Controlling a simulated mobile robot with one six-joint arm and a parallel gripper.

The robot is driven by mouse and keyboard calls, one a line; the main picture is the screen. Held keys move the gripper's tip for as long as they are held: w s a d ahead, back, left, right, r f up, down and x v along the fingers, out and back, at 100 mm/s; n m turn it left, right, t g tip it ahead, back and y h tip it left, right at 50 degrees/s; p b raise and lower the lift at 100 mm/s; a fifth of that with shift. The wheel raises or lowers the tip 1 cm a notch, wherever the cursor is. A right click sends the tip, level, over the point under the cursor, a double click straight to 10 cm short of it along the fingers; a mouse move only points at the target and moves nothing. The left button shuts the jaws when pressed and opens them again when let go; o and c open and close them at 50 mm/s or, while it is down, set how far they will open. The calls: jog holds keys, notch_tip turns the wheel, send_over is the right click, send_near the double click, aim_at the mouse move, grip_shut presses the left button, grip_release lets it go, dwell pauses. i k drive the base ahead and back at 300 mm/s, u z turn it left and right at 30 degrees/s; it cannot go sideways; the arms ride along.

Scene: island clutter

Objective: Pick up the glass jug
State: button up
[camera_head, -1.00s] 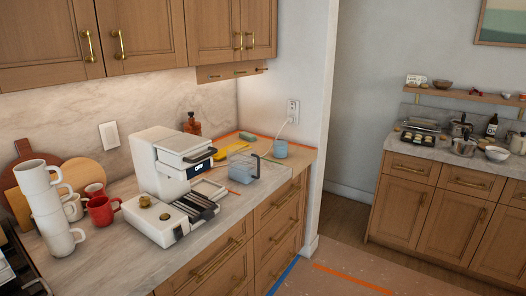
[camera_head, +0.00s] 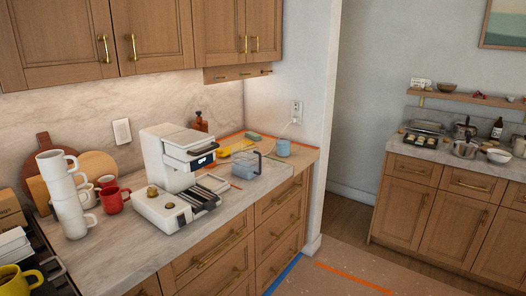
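The glass jug (camera_head: 246,165) is a clear, box-shaped vessel with a dark handle on its right side. It stands upright on the marble counter, to the right of the white coffee machine (camera_head: 172,165) and near the counter's front edge. Something bluish shows through its lower part; I cannot tell if it is a liquid. My gripper is not in view.
A blue mug (camera_head: 283,148) stands behind and right of the jug, with a yellow object (camera_head: 236,147) and a green item (camera_head: 253,136) behind it. Stacked white mugs (camera_head: 64,195) and a red mug (camera_head: 114,199) stand left. Upper cabinets (camera_head: 150,35) hang above. Floor space (camera_head: 335,268) is open at right.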

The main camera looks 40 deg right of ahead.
aim_at(283, 141)
jog(key=u, duration=0.25)
jog(key=k, duration=0.3)
jog(key=u, duration=2.85)
jog(key=k, duration=1.65)
jog(key=z, duration=0.1)
